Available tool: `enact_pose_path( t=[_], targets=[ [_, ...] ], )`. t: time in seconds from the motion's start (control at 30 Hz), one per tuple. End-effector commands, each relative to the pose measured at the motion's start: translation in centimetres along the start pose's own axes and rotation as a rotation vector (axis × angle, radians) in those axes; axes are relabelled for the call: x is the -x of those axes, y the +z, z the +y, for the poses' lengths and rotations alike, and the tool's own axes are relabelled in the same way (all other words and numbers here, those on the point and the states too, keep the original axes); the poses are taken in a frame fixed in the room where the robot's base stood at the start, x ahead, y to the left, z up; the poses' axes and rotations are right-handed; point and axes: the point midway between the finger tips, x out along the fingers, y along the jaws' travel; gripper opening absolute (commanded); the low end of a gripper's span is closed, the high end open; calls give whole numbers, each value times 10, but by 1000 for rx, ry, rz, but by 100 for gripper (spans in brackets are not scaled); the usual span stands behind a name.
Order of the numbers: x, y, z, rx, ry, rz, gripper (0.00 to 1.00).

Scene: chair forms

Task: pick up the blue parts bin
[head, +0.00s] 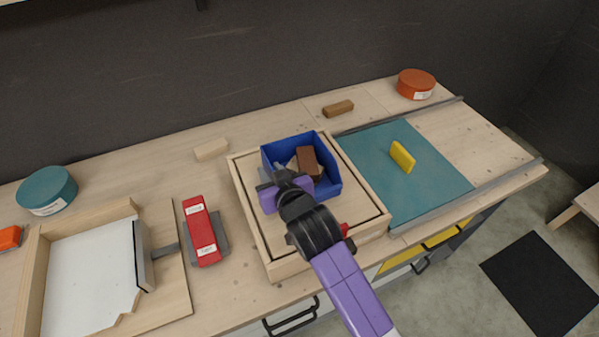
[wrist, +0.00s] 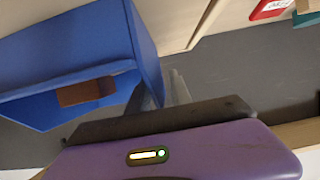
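The blue parts bin (head: 331,172) stands over the shallow wooden tray in the head view, upright, with brown blocks inside. In the wrist view the bin (wrist: 70,45) fills the upper left, and a brown block (wrist: 86,91) shows in it. My gripper (head: 284,177) is at the bin's left near side. In the wrist view my pale fingertips (wrist: 165,92) are close together, on both sides of the bin's wall, and look shut on it. The contact is partly hidden by my gripper's body. I cannot tell whether the bin's base touches the tray.
The wooden tray (head: 247,200) has a raised rim. A red block (head: 202,232) lies to its left, a teal mat (head: 425,190) with a yellow block (head: 402,157) to its right. A wooden block (head: 211,149) and a brown block (head: 338,109) lie behind. Table between them is bare.

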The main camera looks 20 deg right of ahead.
Motion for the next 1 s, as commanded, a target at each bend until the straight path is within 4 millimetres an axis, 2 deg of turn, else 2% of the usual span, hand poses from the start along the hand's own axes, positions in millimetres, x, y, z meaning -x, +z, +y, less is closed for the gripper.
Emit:
enact_pose_path(
  t=[0.03, 0.1, 1.0],
  targets=[
    [0, 0, 0, 0, 0, 0, 13],
    [0, 0, 0, 0, 0, 0, 0],
    [0, 0, 0, 0, 0, 0, 0]
  ],
)
